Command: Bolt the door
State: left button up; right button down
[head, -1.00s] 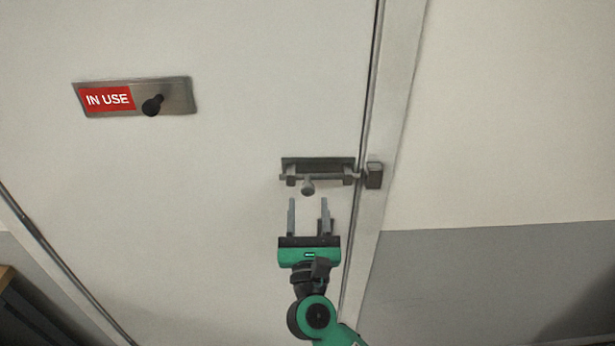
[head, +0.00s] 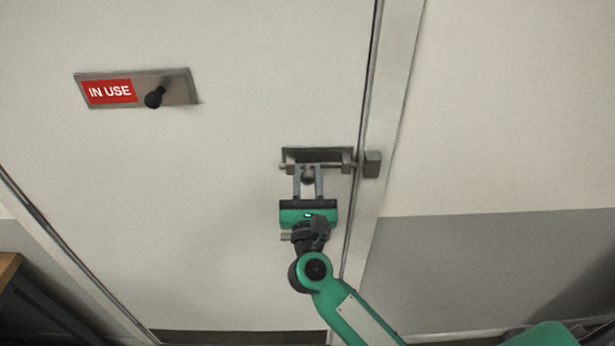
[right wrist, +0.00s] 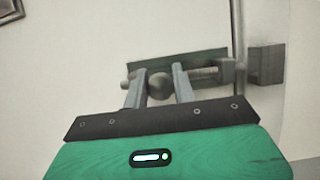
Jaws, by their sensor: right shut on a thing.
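The pale door (head: 220,200) is closed against its frame. A grey sliding bolt (head: 330,166) is mounted near its right edge, with a round knob (right wrist: 160,86) on the bar. The keeper (head: 372,164) is a block on the frame, and it also shows in the right wrist view (right wrist: 266,66). The bar spans toward the keeper; I cannot tell how deep its tip sits in it. My right gripper (head: 308,178) reaches up from below, its two fingers shut on the knob, one on each side. My left gripper is not in view.
A metal plate with a red "IN USE" sign (head: 110,91) and a black knob (head: 154,97) is at the upper left of the door. The door frame (head: 385,100) and wall (head: 500,110) are to the right. A wooden-topped piece of furniture (head: 10,268) stands at lower left.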

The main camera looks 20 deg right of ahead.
jog(key=d, duration=0.2)
jog(key=s+d, duration=0.1)
jog(key=d, duration=0.1)
jog(key=shift+s+d, duration=0.15)
jog(key=shift+d, duration=0.1)
jog(key=c, duration=1.4)
grip_release()
jog(key=shift+o, duration=1.2)
jog(key=shift+s+d, duration=0.1)
jog(key=shift+d, duration=0.15)
jog(key=shift+a, duration=0.1)
jog(key=b+v, duration=0.7)
jog(key=v, duration=0.7)
